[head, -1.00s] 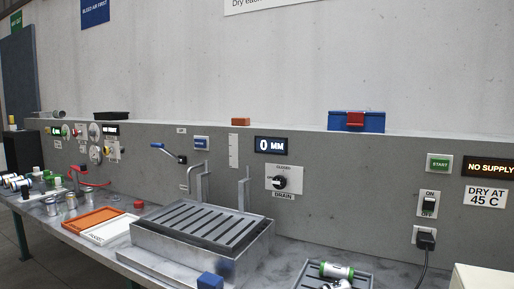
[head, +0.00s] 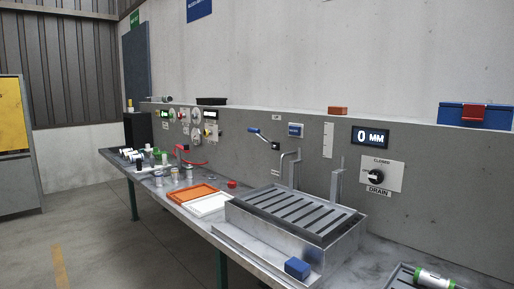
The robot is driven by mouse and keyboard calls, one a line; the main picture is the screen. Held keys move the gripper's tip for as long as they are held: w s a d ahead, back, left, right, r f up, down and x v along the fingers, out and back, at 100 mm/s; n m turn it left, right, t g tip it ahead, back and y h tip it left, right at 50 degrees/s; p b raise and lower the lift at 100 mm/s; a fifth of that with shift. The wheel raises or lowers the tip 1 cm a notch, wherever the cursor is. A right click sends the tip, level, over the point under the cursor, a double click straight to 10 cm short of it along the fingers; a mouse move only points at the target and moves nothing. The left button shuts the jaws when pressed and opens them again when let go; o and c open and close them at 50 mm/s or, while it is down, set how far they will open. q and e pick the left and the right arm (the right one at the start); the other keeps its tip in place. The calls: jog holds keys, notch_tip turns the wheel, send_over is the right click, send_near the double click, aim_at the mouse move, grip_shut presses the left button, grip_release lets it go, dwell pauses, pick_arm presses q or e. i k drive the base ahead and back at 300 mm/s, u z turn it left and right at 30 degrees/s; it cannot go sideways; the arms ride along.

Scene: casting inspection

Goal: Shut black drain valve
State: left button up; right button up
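The black drain valve (head: 376,176) is a round knob on a white plate on the grey back panel, above a DRAIN label (head: 377,191) and below the word CLOSED. Its pointer is too small to read surely; a pale mark seems to face left. The display (head: 370,138) above it reads 0 MM. The slatted metal tank (head: 300,222) stands on the bench in front, to the left of the valve. Neither of my grippers shows in the head view.
A blue block (head: 298,268) sits at the tank's front. A tray with a green-and-white cylinder (head: 434,279) lies at the lower right. White (head: 208,205) and orange (head: 190,194) trays lie left of the tank. Open floor (head: 120,240) lies left of the bench.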

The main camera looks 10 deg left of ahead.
aim_at(379, 175)
jog(key=u, duration=0.45)
jog(key=k, duration=0.55)
jog(key=u, duration=1)
jog(key=i, duration=0.6)
jog(key=z, duration=0.65)
jog(key=i, duration=0.75)
jog(key=z, duration=0.85)
